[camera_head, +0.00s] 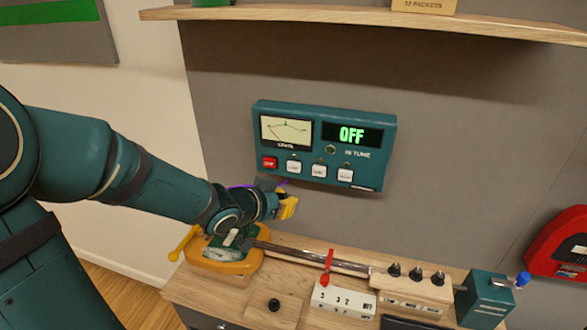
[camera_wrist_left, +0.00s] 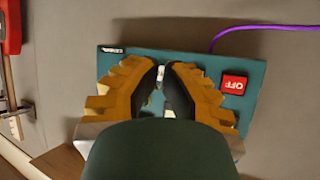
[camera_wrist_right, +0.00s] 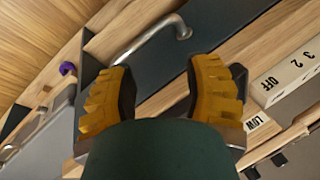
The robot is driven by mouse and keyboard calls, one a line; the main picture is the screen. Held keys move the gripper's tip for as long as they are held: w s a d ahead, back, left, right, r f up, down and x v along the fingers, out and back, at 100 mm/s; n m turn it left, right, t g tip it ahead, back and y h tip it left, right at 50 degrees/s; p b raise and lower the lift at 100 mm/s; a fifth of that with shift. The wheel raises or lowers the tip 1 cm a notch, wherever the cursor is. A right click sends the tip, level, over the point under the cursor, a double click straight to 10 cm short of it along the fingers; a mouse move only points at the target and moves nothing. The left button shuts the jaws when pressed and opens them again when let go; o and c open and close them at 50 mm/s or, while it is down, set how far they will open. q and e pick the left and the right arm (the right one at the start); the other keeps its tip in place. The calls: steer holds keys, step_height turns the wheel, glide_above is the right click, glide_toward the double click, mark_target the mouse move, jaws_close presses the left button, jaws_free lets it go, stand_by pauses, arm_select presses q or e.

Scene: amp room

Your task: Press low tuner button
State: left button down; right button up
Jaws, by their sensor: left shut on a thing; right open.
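The teal tuner (camera_head: 324,145) is on the grey wall, with "OFF" lit green on its display (camera_head: 352,135). A red button (camera_head: 270,163) sits left of three white buttons, the nearest to it being this white button (camera_head: 293,166); their labels are too small to read. My left gripper (camera_head: 289,207) is just below the tuner's lower left. In the left wrist view its fingers (camera_wrist_left: 163,75) are nearly together before the tuner, a small white patch between them; what they hold is unclear. The red OFF button (camera_wrist_left: 233,85) is beside them. My right gripper (camera_wrist_right: 165,85) is open and empty.
A wooden bench (camera_head: 205,292) below carries a yellow-rimmed tray (camera_head: 235,262), a white switch block (camera_head: 344,298) with a red lever, a wooden knob block and a teal box (camera_head: 487,298). A shelf (camera_head: 380,17) runs above. A red case (camera_head: 565,243) is at right.

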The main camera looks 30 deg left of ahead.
mark_target(294, 167)
arm_select(q)
steer(key=w+a, duration=0.1)
steer(key=w, duration=0.6)
steer(key=shift+w+a, duration=0.3)
steer(key=shift+a, duration=0.1)
steer(key=c, duration=1.7)
jaws_free()
steer(key=shift+w, duration=0.2)
jaws_close()
steer(key=shift+w+a, duration=0.1)
steer(key=shift+w, duration=0.1)
steer(key=shift+w+a+p, duration=0.1)
steer(key=shift+w+p, duration=0.3)
steer(key=shift+s, duration=0.15)
steer(key=shift+s+d, duration=0.2)
steer(key=shift+s, duration=0.45)
